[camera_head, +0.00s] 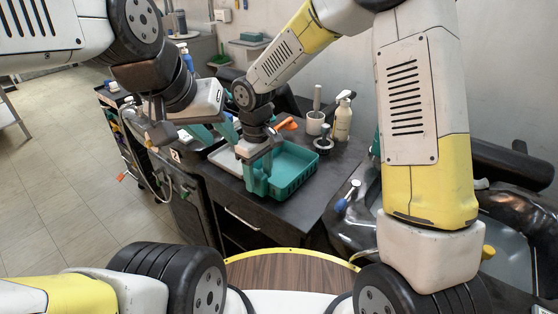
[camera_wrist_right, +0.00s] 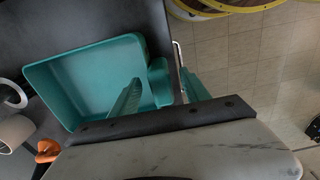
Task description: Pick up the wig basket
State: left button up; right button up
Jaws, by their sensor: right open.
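The wig basket is a shallow, empty-looking teal tray (camera_head: 298,172) on the dark counter in the head view. It fills the left half of the right wrist view (camera_wrist_right: 85,75). My right gripper (camera_head: 262,178) is at the basket's near left side. In the wrist view its teal fingers (camera_wrist_right: 163,92) are spread apart, one over the basket's inside and one beyond its rim, with a rim tab between them. I cannot tell whether they touch it. My left gripper (camera_head: 213,132) is behind and left of the right one, partly hidden; its finger gap is unclear.
A white cup (camera_head: 315,122), a dark stand (camera_head: 324,142) and a white pump bottle (camera_head: 343,119) stand behind the basket. An orange item (camera_head: 288,124) is near the right wrist. A blue-tipped tool (camera_head: 346,197) lies to the right. Tiled floor (camera_head: 60,170) is open at left.

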notch_tip(320, 180, down, 3)
jog(key=shift+d+f, duration=0.1)
jog(key=shift+f, duration=0.05)
jog(key=shift+c, duration=0.2)
grip_shut()
